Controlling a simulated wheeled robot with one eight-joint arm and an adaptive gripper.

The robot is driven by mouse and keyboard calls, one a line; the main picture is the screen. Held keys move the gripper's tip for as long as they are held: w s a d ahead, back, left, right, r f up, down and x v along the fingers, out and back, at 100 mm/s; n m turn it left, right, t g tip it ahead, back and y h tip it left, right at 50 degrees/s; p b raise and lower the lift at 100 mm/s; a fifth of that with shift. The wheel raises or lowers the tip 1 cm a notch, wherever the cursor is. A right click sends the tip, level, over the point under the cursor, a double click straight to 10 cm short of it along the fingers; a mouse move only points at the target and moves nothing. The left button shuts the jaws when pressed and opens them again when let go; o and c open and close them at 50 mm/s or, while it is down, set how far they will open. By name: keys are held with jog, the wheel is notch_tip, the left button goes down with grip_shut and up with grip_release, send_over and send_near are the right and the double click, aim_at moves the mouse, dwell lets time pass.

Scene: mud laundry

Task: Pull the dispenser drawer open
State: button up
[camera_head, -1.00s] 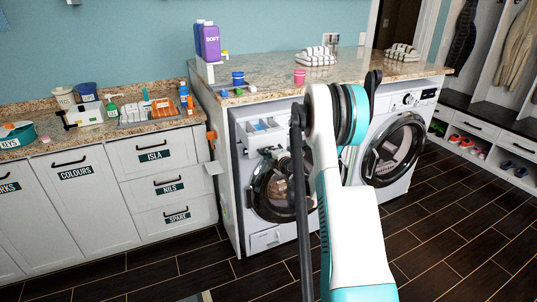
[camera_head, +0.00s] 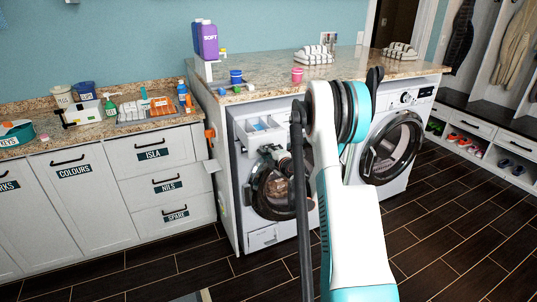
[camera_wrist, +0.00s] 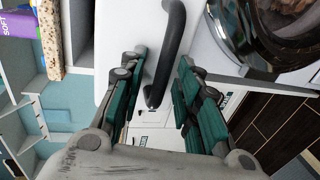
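The dispenser drawer (camera_head: 258,125) is at the upper left of the left washing machine (camera_head: 240,190). In the head view its pale compartments show from above, so it stands at least partly out. My gripper (camera_head: 272,153) is just below and in front of it, partly hidden behind my arm. In the wrist view my gripper (camera_wrist: 163,65) is open, its teal-padded fingers apart on either side of a dark bar handle (camera_wrist: 172,40) on a white front. Gaps show between the pads and the handle; contact is not visible.
The washer's round door (camera_head: 270,190) is below the drawer; it also shows in the wrist view (camera_wrist: 270,35). A stone counter (camera_head: 265,70) overhangs the machines, with cups and a purple bottle (camera_head: 208,42). The dark tiled floor (camera_head: 440,240) at right is clear.

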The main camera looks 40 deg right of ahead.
jog(key=v, duration=1.2)
jog(key=shift+d+r, duration=0.1)
